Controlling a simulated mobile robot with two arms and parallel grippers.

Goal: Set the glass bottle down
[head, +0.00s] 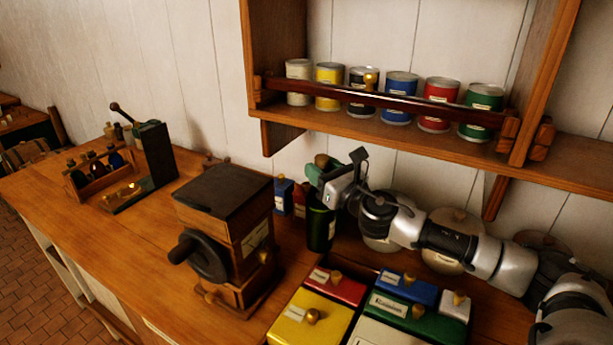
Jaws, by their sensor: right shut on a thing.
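The glass bottle (320,228) is dark green and stands upright at the back of the wooden counter, just right of the wooden grinder. My right gripper (327,178) reaches in from the right and is shut on the bottle's upper part, which it mostly hides. The bottle's base is close to the counter top (150,228); I cannot tell whether it touches. My left gripper is not in view.
The grinder (225,235) stands close left of the bottle. Small blue (284,194) and red boxes are behind it. Colored lidded boxes (311,317) fill the front right. A shelf of paint cans (401,96) hangs above. The counter's left front is clear.

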